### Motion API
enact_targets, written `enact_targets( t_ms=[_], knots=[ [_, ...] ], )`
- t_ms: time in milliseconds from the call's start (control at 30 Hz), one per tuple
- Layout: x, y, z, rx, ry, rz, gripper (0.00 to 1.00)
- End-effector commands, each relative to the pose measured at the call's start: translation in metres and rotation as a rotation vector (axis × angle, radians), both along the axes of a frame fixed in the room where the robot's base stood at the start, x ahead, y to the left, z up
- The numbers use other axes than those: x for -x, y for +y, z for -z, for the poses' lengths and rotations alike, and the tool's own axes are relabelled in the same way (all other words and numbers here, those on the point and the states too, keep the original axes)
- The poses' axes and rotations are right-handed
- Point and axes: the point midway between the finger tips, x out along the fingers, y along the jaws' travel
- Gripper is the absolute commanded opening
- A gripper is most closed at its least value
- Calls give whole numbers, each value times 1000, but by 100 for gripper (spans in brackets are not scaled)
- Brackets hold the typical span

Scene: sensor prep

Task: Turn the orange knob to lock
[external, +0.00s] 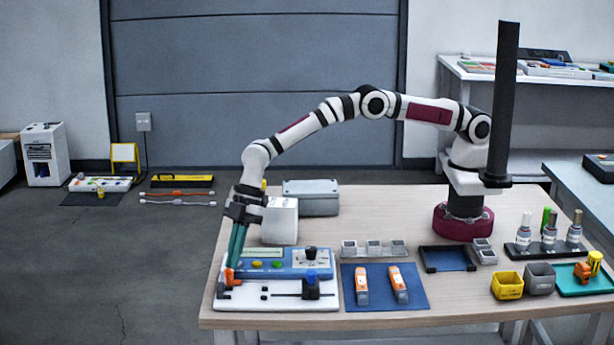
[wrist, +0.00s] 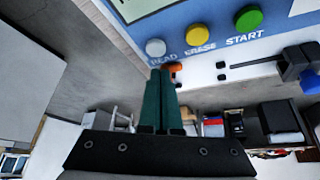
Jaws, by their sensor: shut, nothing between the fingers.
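The orange knob (external: 229,279) stands at the left end of the white board (external: 262,301), at the left of the table. It also shows in the wrist view (wrist: 175,68), partly hidden behind the fingertips. My gripper (external: 233,264) points down over the knob with its teal fingers together and nothing between them. In the wrist view the shut fingertips (wrist: 161,72) overlap the knob's left side. I cannot tell whether they touch it.
A blue panel (external: 300,271) with buttons and a black knob stands behind the board. A dark slider with a blue part (external: 311,287) sits at the board's right. A blue mat (external: 382,298) with two orange-and-white items lies further right. The table's left edge is close.

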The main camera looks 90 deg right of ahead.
Motion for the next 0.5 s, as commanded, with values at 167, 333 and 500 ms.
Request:
enact_targets(
  t_ms=[167,333,500],
  knots=[
    [0,2,0,0,0,0,0],
    [0,4,0,-1,0,1,0],
    [2,4,0,0,1,0,0]
  ],
)
